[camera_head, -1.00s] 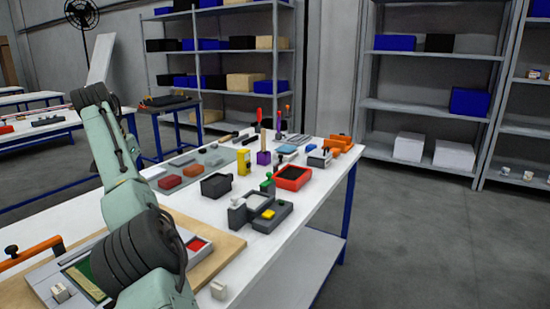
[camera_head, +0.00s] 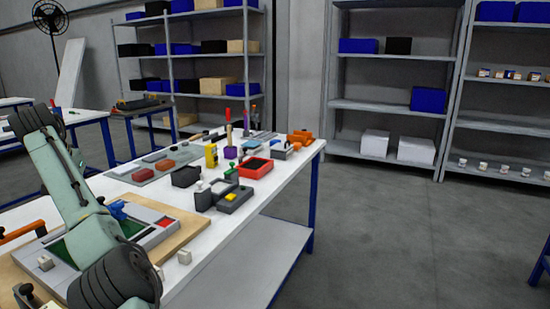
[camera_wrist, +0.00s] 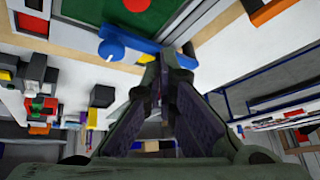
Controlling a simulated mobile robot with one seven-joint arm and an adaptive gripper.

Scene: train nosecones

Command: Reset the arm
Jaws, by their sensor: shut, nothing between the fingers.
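My gripper (camera_wrist: 163,60) shows in the wrist view with its two fingers closed together at the tips, and nothing is between them. A blue part with a round knob (camera_wrist: 111,49) lies close beyond the fingertips, next to a green panel with a red disc. I cannot tell whether the fingertips touch it. In the head view my arm reaches over the near left of the workbench, and my gripper is hidden there. The blue part (camera_head: 118,210) shows beside my arm over the tray (camera_head: 158,234).
The white workbench (camera_head: 213,255) carries a yellow block (camera_head: 211,155), a red-rimmed bin (camera_head: 256,168), a black bin (camera_head: 186,176) and several tools. An orange-handled part (camera_head: 22,232) is at the left. Shelves stand behind, and the floor (camera_head: 400,240) at right is clear.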

